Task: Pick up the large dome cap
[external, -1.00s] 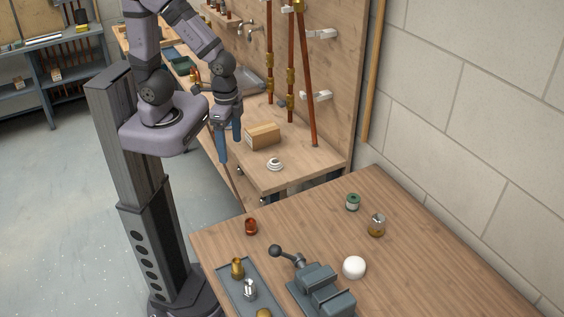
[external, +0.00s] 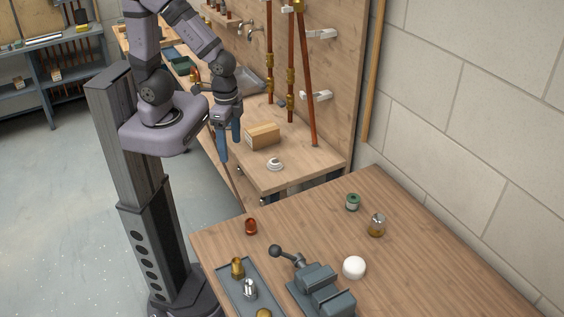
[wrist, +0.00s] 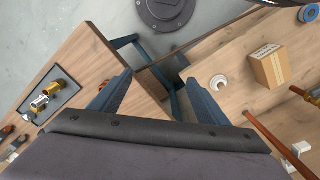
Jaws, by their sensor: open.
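The white dome (external: 354,267), which looks like the large dome cap, sits on the front wooden table to the right of the grey vise. I cannot make it out in the wrist view. My gripper (external: 229,146) hangs with its blue fingers pointing down, beside the left edge of the back bench and far from the dome. In the wrist view my gripper (wrist: 160,78) is open, with nothing between its fingers.
The grey vise (external: 318,288) with its handle stands left of the dome. A tray (external: 234,284) holds metal fittings. A green-topped jar (external: 353,202), a metal-topped jar (external: 376,225) and a red-brown fitting (external: 251,227) stand apart. A cardboard box (external: 263,136) is on the bench.

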